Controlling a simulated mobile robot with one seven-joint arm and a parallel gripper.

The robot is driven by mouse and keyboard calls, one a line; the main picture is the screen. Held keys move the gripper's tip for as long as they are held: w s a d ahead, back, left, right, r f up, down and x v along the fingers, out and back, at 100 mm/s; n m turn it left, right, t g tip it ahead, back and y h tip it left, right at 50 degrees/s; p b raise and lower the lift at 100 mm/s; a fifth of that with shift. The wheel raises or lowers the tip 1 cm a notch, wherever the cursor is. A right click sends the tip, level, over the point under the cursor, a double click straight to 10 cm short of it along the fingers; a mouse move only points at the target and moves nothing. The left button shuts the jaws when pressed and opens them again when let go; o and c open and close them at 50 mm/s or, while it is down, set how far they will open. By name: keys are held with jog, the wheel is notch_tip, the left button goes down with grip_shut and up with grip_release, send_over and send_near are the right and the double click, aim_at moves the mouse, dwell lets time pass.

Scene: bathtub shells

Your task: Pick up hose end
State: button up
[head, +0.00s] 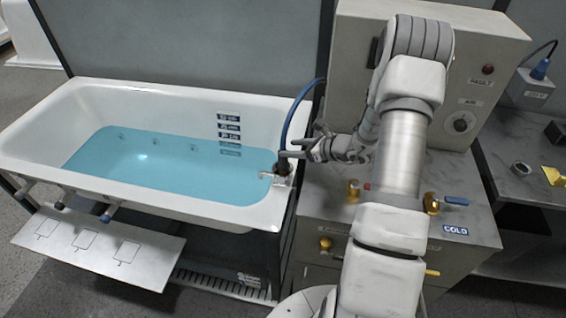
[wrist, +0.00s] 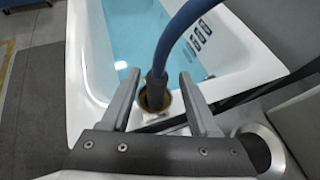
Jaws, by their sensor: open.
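The blue hose (head: 293,112) arches down to the right rim of the bathtub in the head view. Its dark hose end (wrist: 155,90) stands upright in a brass-coloured round fitting (wrist: 154,101) on the tub's rim, as the wrist view shows. My gripper (wrist: 157,82) is open, with one finger on each side of the hose end and a visible gap to both. In the head view my gripper (head: 290,149) reaches left from the cabinet side to the tub's corner. Whether the fingers touch the hose cannot be told there.
The white bathtub (head: 60,112) holds blue water. A grey control cabinet (head: 350,60) stands behind my arm, above a counter with brass valves (head: 353,188). A white panel with several outlined squares (head: 95,245) is in front of the tub. A side bench (head: 525,170) is at right.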

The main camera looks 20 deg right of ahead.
aim_at(283, 147)
jog(key=x, duration=0.4)
jog(key=shift+a+r, duration=0.1)
jog(key=shift+r, duration=0.05)
grip_shut()
